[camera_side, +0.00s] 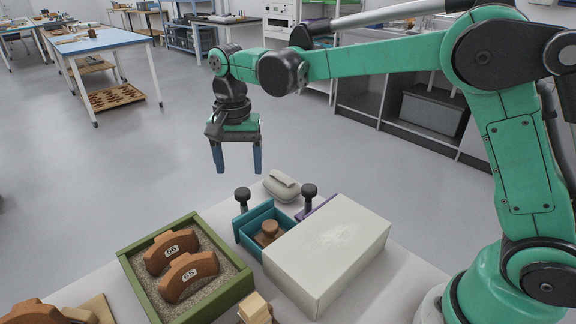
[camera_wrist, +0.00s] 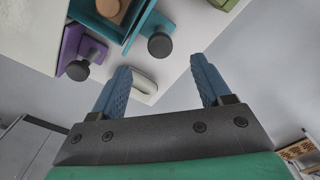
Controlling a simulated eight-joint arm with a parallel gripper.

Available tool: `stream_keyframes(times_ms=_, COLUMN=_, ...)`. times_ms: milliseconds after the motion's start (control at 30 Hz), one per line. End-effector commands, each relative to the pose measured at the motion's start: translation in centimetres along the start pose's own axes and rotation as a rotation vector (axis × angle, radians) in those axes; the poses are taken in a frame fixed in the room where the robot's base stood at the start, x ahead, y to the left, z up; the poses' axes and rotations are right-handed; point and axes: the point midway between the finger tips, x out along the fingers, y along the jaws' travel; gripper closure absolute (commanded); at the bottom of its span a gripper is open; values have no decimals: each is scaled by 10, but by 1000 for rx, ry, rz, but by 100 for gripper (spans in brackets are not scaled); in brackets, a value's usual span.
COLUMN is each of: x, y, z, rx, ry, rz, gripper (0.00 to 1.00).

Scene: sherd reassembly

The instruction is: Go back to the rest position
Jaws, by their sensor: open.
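My gripper (camera_side: 236,158) hangs in the air beyond the far edge of the work table, pointing down. Its two blue fingers are apart with nothing between them. In the wrist view my gripper (camera_wrist: 160,88) also shows open and empty. Two brown curved sherds, one labelled 56 (camera_side: 172,250) and one labelled 65 (camera_side: 189,276), stand in a green-framed sand tray (camera_side: 135,285). A brown piece (camera_side: 268,232) sits in a teal box (camera_side: 246,240); part of it also shows in the wrist view (camera_wrist: 108,7).
A large white box (camera_side: 328,252) stands right of the teal box. Black knobs (camera_side: 242,195) (camera_side: 309,191) stick up nearby. A pale grey rounded object (camera_side: 282,186) lies at the table's far edge. More brown pieces (camera_side: 38,312) lie at front left. The air around my gripper is clear.

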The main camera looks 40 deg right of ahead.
Motion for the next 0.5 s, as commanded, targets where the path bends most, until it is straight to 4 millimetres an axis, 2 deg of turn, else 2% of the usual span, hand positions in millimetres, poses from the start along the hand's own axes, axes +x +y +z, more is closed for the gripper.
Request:
stream_keyframes(times_ms=133, x=-3, y=3, z=0, rx=-14, ry=7, rz=-10, gripper=29)
stream_keyframes(times_ms=233, x=-12, y=14, z=2, rx=-65, ry=32, rz=-42, gripper=29)
stream_keyframes(times_ms=500, x=-39, y=71, z=16, rx=-335, ry=206, rz=-179, gripper=29)
